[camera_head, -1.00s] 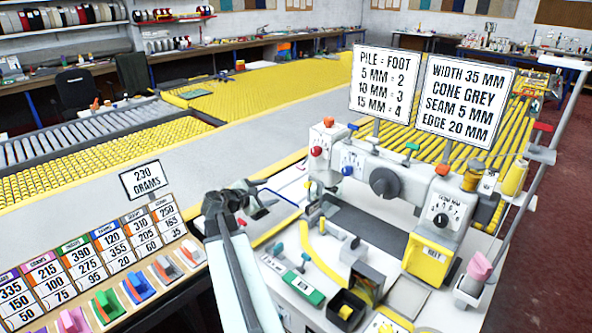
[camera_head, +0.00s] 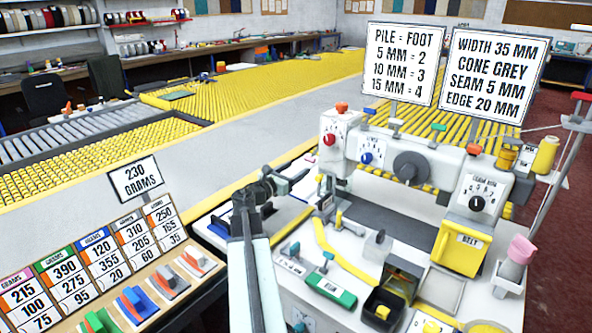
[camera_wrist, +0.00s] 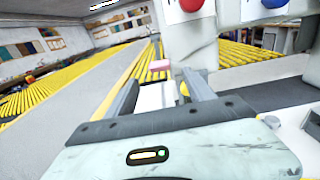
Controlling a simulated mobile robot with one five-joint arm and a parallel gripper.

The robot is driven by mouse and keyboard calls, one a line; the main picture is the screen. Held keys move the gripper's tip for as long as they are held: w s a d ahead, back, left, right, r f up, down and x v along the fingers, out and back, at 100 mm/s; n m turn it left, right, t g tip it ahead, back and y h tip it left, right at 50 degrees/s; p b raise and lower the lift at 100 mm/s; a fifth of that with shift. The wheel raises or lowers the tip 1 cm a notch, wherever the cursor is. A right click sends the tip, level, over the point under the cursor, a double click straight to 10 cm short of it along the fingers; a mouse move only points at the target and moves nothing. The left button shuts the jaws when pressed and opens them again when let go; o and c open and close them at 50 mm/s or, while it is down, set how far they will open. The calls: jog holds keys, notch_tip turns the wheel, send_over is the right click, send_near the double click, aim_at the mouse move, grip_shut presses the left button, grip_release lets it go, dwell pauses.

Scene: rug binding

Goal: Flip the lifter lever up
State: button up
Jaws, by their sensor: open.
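The white binding machine (camera_head: 420,160) stands on a pale table at the right of the head view. My gripper (camera_head: 306,181) is at the machine's left end, fingers pointing right toward it. In the wrist view the open fingers (camera_wrist: 160,80) reach forward with a gap between them. A small pink-red tip (camera_wrist: 159,66) shows beyond the gap, and a small yellow piece lies by the right finger. Nothing is held between them. A small dark upright part (camera_head: 325,190) stands near the fingertips in the head view. I cannot tell which part is the lifter lever.
A red knob (camera_head: 328,140) and a blue knob (camera_head: 366,158) sit on the machine's front. A green block (camera_head: 332,288) and a black bin (camera_head: 383,306) lie on the table below. A weight rack (camera_head: 130,285) stands left. Two signs rise behind.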

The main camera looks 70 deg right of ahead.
aim_at(308, 160)
jog(key=x, duration=0.7)
jog(key=shift+d+f, duration=0.1)
jog(key=shift+d, duration=0.3)
grip_shut()
